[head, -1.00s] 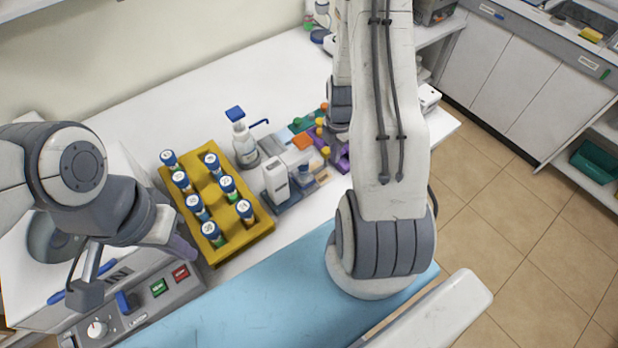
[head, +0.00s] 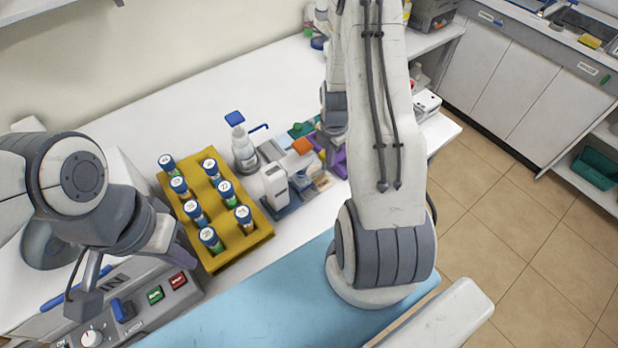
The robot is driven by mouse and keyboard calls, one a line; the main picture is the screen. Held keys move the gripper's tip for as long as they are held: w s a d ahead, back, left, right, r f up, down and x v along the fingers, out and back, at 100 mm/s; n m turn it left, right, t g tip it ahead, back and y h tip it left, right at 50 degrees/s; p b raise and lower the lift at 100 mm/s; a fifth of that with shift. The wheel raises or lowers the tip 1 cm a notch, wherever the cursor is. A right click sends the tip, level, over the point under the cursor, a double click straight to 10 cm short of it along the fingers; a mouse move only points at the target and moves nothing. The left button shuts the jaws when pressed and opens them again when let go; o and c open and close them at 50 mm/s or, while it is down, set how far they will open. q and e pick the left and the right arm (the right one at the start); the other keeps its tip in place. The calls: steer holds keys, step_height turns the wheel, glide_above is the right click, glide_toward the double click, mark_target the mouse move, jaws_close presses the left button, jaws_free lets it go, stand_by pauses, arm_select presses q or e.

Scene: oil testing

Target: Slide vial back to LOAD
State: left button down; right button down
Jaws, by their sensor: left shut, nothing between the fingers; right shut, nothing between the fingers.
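Several blue-capped vials (head: 225,193) with numbered caps stand in a yellow rack (head: 262,232). Right of the rack is a small grey and white device (head: 276,183) with what may be a small clear vial (head: 301,180) beside its block; no LOAD mark is legible. My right gripper (head: 319,143) is over the coloured parts behind this device, partly hidden by my own arm; it looks shut and empty, and contact is unclear. My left gripper (head: 178,250) is shut and empty, left of the rack and above the machine with buttons.
A blue-capped wash bottle (head: 242,145) stands behind the device. An orange block (head: 303,146) and purple parts (head: 339,162) lie near my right gripper. The machine with green and red buttons (head: 166,287) is at lower left. The blue mat (head: 250,300) is clear in front.

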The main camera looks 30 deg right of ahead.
steer(key=shift+w+a, duration=0.2)
steer(key=shift+w, duration=2.3)
steer(key=shift+w+a, duration=0.1)
steer(key=shift+w, duration=0.9)
steer(key=shift+r, duration=0.1)
step_height(320, 180, up, 7)
steer(key=p, duration=0.5)
steer(key=shift+r, duration=0.15)
